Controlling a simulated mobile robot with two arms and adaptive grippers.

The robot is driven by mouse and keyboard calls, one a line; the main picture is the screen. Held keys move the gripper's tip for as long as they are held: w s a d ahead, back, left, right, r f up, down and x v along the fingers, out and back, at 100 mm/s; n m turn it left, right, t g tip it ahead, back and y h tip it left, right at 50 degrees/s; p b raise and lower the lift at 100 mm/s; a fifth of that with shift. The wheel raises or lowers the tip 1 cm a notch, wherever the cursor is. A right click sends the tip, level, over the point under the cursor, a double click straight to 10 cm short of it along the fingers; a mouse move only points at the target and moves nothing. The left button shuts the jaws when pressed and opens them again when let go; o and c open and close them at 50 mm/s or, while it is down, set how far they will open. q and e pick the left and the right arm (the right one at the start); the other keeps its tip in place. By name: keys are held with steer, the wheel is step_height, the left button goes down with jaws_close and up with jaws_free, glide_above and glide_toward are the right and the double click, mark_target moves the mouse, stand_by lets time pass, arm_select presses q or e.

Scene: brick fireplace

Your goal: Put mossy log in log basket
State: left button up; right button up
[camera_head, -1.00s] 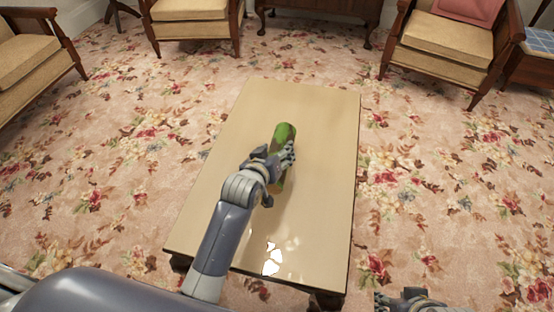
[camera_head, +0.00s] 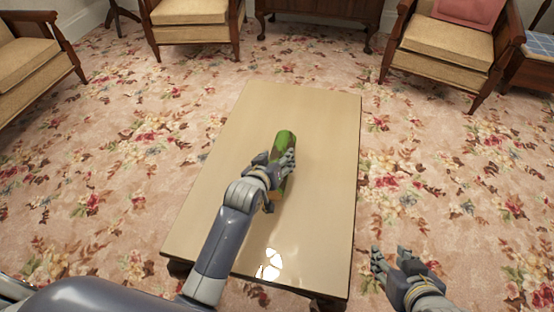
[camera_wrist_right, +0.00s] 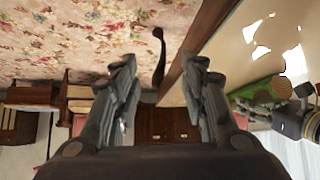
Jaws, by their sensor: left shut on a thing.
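The mossy log (camera_head: 285,139) is a green and brown cylinder over the middle of the low table, pointing away from me. My left gripper (camera_head: 282,163) is shut on it around its middle, hiding part of it. I cannot tell whether the log touches the table top. The log's green end (camera_wrist_right: 260,89) also shows in the right wrist view, at the right. My right gripper (camera_head: 391,258) is empty, off the table's right edge; its fingers are apart in the right wrist view (camera_wrist_right: 160,70). No log basket shows in these frames.
The wooden table (camera_head: 320,115) is otherwise bare. Cushioned armchairs (camera_head: 445,42) and (camera_head: 190,14) another armchair stand beyond it, with a dark wooden cabinet (camera_head: 325,10) between them. Open flowered carpet (camera_head: 430,170) lies around the table.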

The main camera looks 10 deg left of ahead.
arm_select(q)
steer(key=o, duration=1.5)
steer(key=shift+f, duration=0.1)
steer(key=shift+s+r, duration=0.25)
steer(key=p+v, duration=0.2)
steer(key=v, duration=0.3)
steer(key=shift+s+a+r, duration=0.1)
steer(key=p+v, duration=0.1)
steer(key=v, duration=0.4)
steer(key=shift+s+p, duration=0.15)
steer(key=shift+p, duration=0.15)
steer(key=shift+s+r, duration=0.25)
steer(key=shift+s, duration=0.2)
arm_select(e)
steer(key=s+d+f+g, duration=0.1)
steer(key=s+g, duration=0.1)
steer(key=s, duration=0.3)
steer(key=s+d+f+g+h, duration=0.1)
steer(key=s+d+g, duration=0.1)
steer(key=s, duration=0.3)
steer(key=shift+g, duration=0.6)
